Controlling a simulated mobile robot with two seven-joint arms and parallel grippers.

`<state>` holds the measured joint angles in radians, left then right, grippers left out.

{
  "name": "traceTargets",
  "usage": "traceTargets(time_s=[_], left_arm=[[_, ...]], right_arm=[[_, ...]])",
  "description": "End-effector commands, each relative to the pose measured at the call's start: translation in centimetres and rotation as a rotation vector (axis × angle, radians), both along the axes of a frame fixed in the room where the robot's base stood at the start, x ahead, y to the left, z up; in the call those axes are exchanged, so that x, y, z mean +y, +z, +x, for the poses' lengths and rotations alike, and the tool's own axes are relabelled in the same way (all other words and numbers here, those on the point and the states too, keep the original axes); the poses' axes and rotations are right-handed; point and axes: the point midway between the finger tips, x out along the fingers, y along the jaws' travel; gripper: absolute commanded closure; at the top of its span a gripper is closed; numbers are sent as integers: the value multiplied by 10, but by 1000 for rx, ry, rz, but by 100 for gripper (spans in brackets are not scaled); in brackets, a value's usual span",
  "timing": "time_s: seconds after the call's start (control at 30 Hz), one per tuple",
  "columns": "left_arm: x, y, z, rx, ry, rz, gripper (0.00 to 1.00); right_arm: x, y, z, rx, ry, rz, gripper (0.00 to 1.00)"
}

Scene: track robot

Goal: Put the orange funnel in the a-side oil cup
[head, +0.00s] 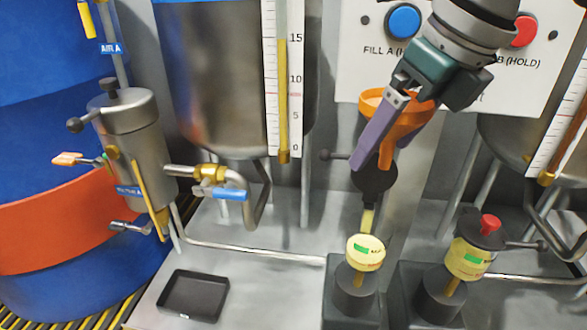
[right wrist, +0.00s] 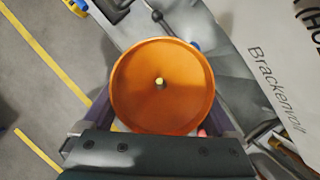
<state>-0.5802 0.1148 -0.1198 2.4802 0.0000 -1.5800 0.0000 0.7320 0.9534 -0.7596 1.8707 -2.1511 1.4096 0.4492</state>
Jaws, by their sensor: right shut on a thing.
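The orange funnel (head: 411,117) is in the grip of my right gripper (head: 384,150), whose purple fingers close around it. In the right wrist view the funnel (right wrist: 150,105) shows wide mouth up, with a small pale spot at its centre. In the head view it stands over a black fitting (head: 376,187) with a side lever, above the left oil cup (head: 365,252), which has a yellow label. A finger hides much of the spout, so I cannot tell whether it is inside the fitting. The right oil cup (head: 467,260) has a red cap (head: 490,224). My left gripper is not in view.
A black tray (head: 194,296) lies on the bench at front left. A steel tank with a level scale (head: 283,75) stands behind. A blue-handled valve (head: 218,193) is to the left. A panel with blue (head: 404,22) and red (head: 524,31) buttons is behind my right arm.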

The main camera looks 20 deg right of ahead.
Motion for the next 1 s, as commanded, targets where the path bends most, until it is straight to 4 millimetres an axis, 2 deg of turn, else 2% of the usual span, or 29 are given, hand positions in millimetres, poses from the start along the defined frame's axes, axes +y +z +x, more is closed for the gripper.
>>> traceTargets(time_s=[0.03,0.1,0.2,0.4,0.67,1.0], left_arm=[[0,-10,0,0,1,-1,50],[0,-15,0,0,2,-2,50],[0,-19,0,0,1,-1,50],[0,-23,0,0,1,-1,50],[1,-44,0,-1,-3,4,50],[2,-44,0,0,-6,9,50]], right_arm=[[0,-19,-1,4,-1,0,60],[0,-34,-1,3,0,0,60],[0,-46,0,1,0,0,60],[0,-59,0,0,2,0,60],[0,-105,0,2,0,0,60],[0,-109,0,-1,2,-1,60]])
